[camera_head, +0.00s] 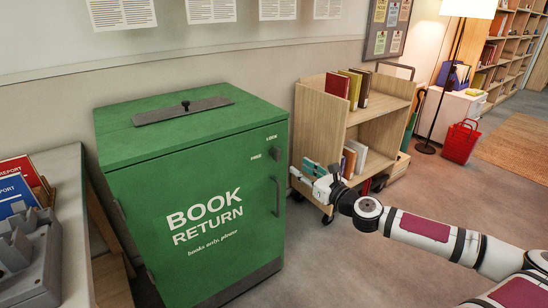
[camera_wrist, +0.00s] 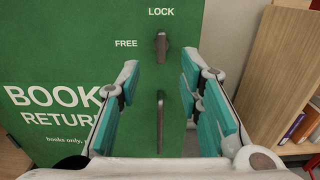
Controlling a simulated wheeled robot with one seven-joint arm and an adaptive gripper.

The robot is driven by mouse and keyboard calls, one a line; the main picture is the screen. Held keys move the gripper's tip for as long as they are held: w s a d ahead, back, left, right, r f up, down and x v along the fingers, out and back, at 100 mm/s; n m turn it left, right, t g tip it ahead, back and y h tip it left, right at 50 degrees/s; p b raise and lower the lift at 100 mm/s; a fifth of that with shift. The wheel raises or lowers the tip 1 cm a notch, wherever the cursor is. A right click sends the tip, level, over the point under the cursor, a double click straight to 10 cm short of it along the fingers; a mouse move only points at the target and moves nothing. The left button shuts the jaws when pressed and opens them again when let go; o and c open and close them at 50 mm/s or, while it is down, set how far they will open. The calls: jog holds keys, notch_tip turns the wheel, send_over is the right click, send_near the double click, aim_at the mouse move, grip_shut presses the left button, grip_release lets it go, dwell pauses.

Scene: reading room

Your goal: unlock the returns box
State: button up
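The green returns box (camera_head: 195,215) stands against the wall, marked BOOK RETURN. Near its upper right front is a small dark lock knob (camera_head: 277,153), also in the wrist view (camera_wrist: 161,46). The knob stands upright, in line with the LOCK label (camera_wrist: 161,12) above it. The FREE label (camera_wrist: 126,43) is to its left. A vertical bar handle (camera_wrist: 160,122) is below the knob. My gripper (camera_head: 304,174) is open and empty in front of the box's right side. In the wrist view its teal-padded fingers (camera_wrist: 160,84) are spread, with knob and handle appearing between them.
A wooden book cart (camera_head: 321,121) on casters stands close to the right of the box. A grey counter (camera_head: 72,240) with brochures is at the left. A floor lamp (camera_head: 426,147) and a red basket (camera_head: 460,141) are farther back. The floor before the box is clear.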

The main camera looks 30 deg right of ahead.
aim_at(279, 153)
jog(key=w+b, duration=0.1)
jog(key=w, duration=1.2)
jog(key=shift+w+a+b, duration=0.2)
jog(key=shift+w+b, duration=0.15)
jog(key=shift+b, duration=0.05)
grip_shut()
